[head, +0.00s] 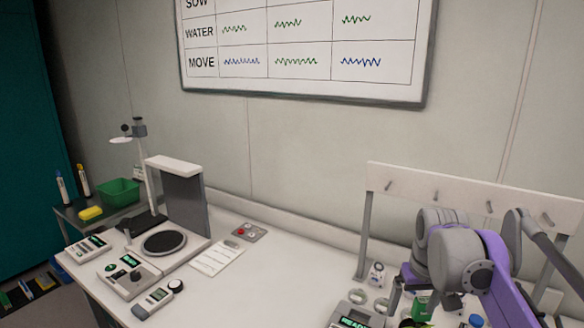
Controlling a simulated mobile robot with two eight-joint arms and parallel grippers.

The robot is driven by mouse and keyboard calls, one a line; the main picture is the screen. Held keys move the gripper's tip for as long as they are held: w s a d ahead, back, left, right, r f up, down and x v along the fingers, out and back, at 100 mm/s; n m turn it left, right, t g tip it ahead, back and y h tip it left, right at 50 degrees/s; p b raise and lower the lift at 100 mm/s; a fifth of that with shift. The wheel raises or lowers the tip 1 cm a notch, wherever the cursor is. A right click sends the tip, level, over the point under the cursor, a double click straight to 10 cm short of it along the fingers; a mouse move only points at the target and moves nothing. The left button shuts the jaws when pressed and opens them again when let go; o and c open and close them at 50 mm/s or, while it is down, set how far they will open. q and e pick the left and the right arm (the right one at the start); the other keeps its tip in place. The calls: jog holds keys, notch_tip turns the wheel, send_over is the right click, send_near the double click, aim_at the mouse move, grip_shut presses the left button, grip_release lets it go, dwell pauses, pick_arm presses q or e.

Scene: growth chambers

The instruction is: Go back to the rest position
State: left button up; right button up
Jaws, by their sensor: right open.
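My right arm (470,265), grey and purple, comes in at the right of the head view. It is bent over the right part of the white bench. My right gripper (416,296) points down low in the picture, close to small items on the bench. Its jaws are open, and I see nothing held between them. The arm's links and the picture's bottom edge hide part of it. My left gripper and left arm are not in view.
A white peg rack (470,200) stands behind my right arm. A green box (422,308) and a display device (357,316) are near the gripper. A balance-like instrument (165,243) stands left. The bench (285,280) is clear in the middle. A whiteboard (300,40) hangs above.

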jog(key=s+a+f+t, duration=0.1)
jog(key=s+a+f, duration=0.1)
jog(key=s+f, duration=0.4)
jog(key=s+a+f+t, duration=0.1)
jog(key=s+a+f, duration=0.2)
jog(key=s+f, duration=0.3)
jog(key=s+a+f+t+p, duration=0.1)
jog(key=s+a+f, duration=0.1)
jog(key=s+f, duration=0.4)
jog(key=shift+s+a, duration=0.2)
jog(key=shift+s, duration=0.85)
jog(key=shift+s+a, duration=0.2)
jog(key=shift+s, duration=0.85)
jog(key=shift+r, duration=0.15)
